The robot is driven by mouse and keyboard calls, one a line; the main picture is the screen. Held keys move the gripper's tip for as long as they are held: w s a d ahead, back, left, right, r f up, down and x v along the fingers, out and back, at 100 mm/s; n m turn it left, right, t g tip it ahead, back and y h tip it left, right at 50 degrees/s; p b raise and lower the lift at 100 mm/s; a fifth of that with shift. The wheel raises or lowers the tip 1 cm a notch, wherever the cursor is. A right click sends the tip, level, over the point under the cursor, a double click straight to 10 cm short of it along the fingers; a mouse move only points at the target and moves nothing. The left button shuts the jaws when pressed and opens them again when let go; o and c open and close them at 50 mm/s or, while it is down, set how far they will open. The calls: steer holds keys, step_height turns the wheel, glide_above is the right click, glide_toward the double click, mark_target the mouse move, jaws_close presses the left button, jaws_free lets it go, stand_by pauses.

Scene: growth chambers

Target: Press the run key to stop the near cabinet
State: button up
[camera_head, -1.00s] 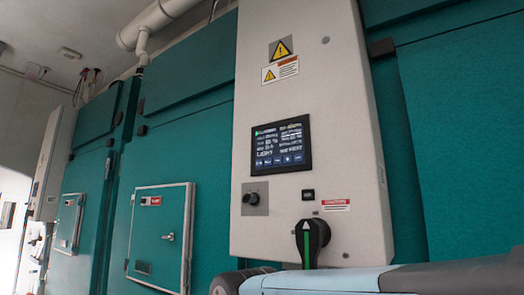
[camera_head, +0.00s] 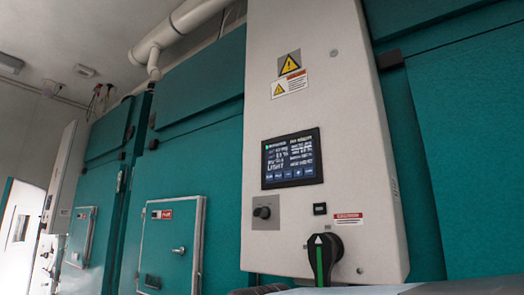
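The near cabinet's white control panel (camera_head: 352,120) stands upright right of centre in the head view. It carries a lit dark touchscreen (camera_head: 291,159) with white text and a row of small blue keys (camera_head: 291,174) along its bottom edge. The key labels are too small to read, so I cannot tell which is the run key. My gripper is out of view; part of my arm shows at the bottom edge.
Teal cabinet walls (camera_head: 465,150) flank the panel. A teal hatch with a latch (camera_head: 171,245) is to the left. A farther white panel (camera_head: 62,185) stands at far left, near a bright doorway (camera_head: 18,230). White pipes (camera_head: 165,38) run overhead.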

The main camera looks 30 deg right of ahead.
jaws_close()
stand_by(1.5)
